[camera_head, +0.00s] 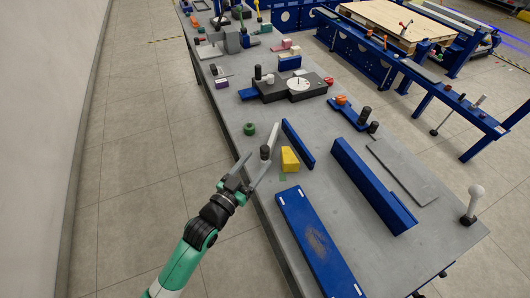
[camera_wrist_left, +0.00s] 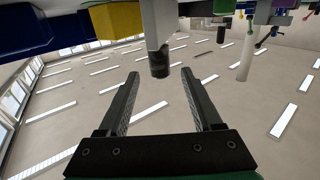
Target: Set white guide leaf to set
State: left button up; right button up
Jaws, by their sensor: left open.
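The white guide leaf (camera_head: 272,136) seems to be the narrow pale piece with a dark knob at its near end, by the left edge of the grey table (camera_head: 345,215). In the left wrist view it shows as a pale post (camera_wrist_left: 157,22) with a dark tip (camera_wrist_left: 159,62), ahead of the fingers and roughly centred between them. My left gripper (camera_head: 254,165) is open and empty at the table's left edge, just short of the knob. In the wrist view its two fingers (camera_wrist_left: 160,88) stand wide apart. My right gripper is out of view.
A yellow block (camera_head: 290,160) stands close right of the leaf, and a green knob (camera_head: 249,129) close left. Blue bars (camera_head: 298,143), (camera_head: 370,185) and a long blue plate (camera_head: 315,240) lie on the table. A dark fixture (camera_head: 285,88) sits further back. The floor left of the table is clear.

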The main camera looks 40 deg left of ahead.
aim_at(262, 154)
pick_arm(q)
jog(key=b+x, duration=0.1)
jog(key=x, duration=0.4)
jog(key=shift+w, duration=0.25)
grip_shut()
dwell(1.1)
